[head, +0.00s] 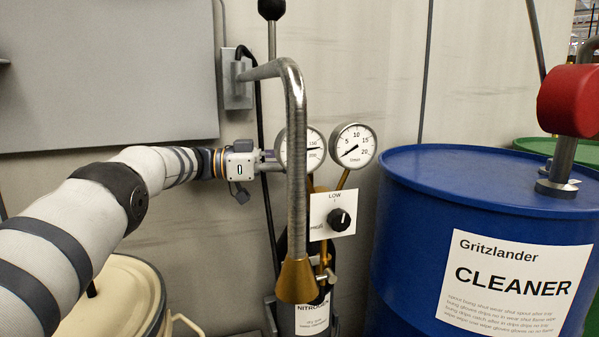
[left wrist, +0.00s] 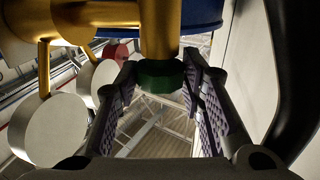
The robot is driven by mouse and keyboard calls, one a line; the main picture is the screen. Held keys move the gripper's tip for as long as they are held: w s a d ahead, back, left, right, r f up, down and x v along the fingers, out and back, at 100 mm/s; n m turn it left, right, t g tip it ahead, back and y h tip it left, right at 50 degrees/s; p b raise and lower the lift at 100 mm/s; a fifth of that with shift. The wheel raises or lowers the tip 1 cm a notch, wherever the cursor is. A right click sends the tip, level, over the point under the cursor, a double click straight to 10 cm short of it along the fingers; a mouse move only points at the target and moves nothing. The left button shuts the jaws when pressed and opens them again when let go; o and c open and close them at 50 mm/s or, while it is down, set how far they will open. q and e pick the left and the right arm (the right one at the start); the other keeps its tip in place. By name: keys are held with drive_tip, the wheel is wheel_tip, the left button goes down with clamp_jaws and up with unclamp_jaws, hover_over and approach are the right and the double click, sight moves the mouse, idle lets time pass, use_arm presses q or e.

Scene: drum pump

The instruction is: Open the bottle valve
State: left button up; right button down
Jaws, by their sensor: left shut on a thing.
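The nitrogen bottle (head: 312,318) stands low in the middle of the head view, with a white label and a brass fitting on top. Two round gauges sit above it, the left one (head: 291,149) partly behind a steel pipe and the right one (head: 353,146) clear. My left gripper (head: 267,161) reaches in from the left beside the left gauge. Its fingertips are hidden there. In the left wrist view my left gripper (left wrist: 158,76) has its padded fingers on both sides of a green valve knob (left wrist: 158,77) under a brass stem, shut on it. My right gripper is out of view.
A bent steel pipe (head: 297,185) with a brass nozzle (head: 297,282) hangs in front of the bottle. A LOW-marked dial (head: 338,220) is beside it. A blue drum (head: 410,240) with a red pump head (head: 569,101) fills the right. A cream drum (head: 125,270) is lower left.

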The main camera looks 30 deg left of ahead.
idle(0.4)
use_arm(q)
drive_tip(key=o, duration=1.1)
